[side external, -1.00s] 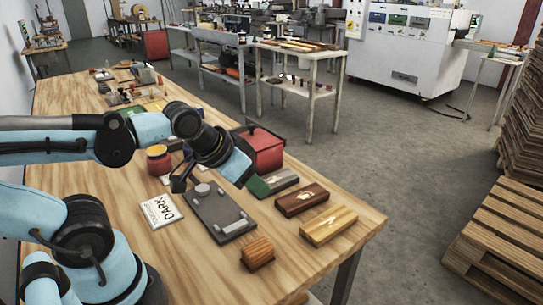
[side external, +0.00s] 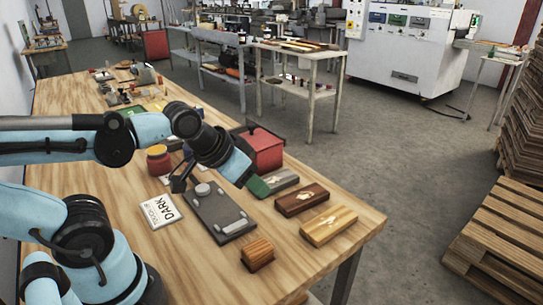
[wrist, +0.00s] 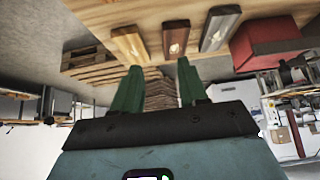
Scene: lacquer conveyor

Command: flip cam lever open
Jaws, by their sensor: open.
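A dark grey fixture plate (side external: 208,208) lies on the wooden table, with a round pale knob (side external: 202,189) at its far end and light grey bar-like parts (side external: 235,226) at its near end. I cannot tell which part is the cam lever. My gripper (side external: 258,186) is above the table, to the right of the plate and apart from it in the picture. In the wrist view, its two green fingers (wrist: 158,68) are spread with nothing between them. The plate does not show clearly in the wrist view.
Grey, dark brown (side external: 302,199) and light wood blocks (side external: 329,226) lie along the table's right edge. A red box (side external: 263,150) stands behind my gripper. A white "DARK" card (side external: 161,211) lies left of the plate. A ribbed wooden block (side external: 257,254) sits in front.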

